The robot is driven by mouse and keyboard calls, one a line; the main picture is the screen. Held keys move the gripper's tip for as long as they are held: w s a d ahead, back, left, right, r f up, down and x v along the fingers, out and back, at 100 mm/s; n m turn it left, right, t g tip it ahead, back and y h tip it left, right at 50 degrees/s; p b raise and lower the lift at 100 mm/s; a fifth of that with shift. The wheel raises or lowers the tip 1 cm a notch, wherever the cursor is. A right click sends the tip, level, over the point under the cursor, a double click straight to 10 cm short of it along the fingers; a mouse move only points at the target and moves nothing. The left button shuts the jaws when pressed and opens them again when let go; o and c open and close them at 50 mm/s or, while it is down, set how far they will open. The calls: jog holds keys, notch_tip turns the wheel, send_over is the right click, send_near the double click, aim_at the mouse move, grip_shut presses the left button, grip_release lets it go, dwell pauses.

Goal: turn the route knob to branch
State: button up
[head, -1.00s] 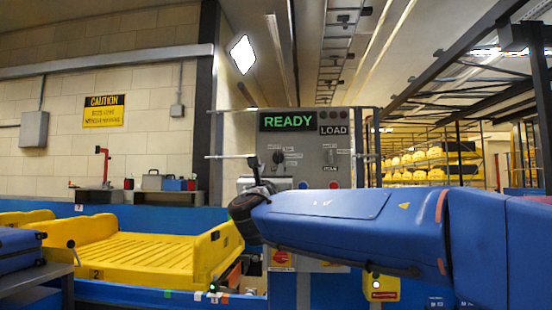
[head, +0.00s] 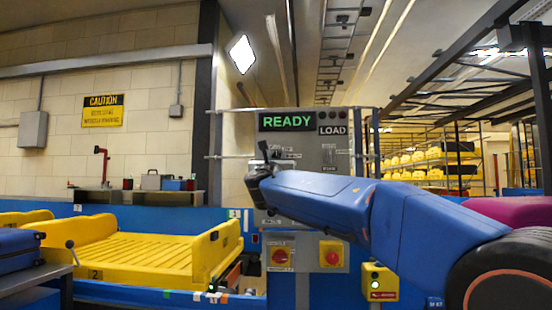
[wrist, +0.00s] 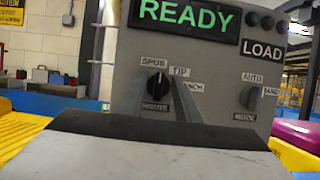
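The route knob (wrist: 157,86) is a dark round knob on the grey control panel (wrist: 215,65), in the wrist view. Labels reading SPUR, TIP and one ending in NCH stand around its top and right. Its pointer looks roughly upright; its exact setting is hard to tell. My gripper (wrist: 157,104) is open, with one finger on each side of the knob in the picture. I cannot tell whether they touch it. In the head view my gripper (head: 267,158) is at the panel's left part and hides the knob.
A second knob (wrist: 249,97) sits to the right on the panel. A green READY display (head: 287,121) and a LOAD sign (head: 333,130) are above. Red buttons (head: 331,254) are lower down. A yellow tray (head: 140,252) stands on the conveyor at left.

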jog(key=shift+c, duration=0.6)
grip_shut()
jog(key=shift+m+h, duration=0.4)
jog(key=shift+m, duration=0.2)
jog(key=m+h, duration=0.1)
jog(key=m, duration=0.1)
jog(key=m+h, duration=0.1)
jog(key=m, duration=0.2)
jog(key=shift+a+m+g+h, duration=0.1)
jog(key=shift+m+g+h, duration=0.2)
jog(key=m+g+h, duration=0.1)
jog(key=m+h, duration=0.1)
jog(key=m, duration=0.3)
jog(key=m+g+h, duration=0.1)
jog(key=m+g, duration=0.1)
jog(key=m, duration=0.2)
jog(key=shift+f+m+g, duration=0.1)
jog(key=shift+m+g, duration=0.7)
jog(key=shift+m, duration=1.4)
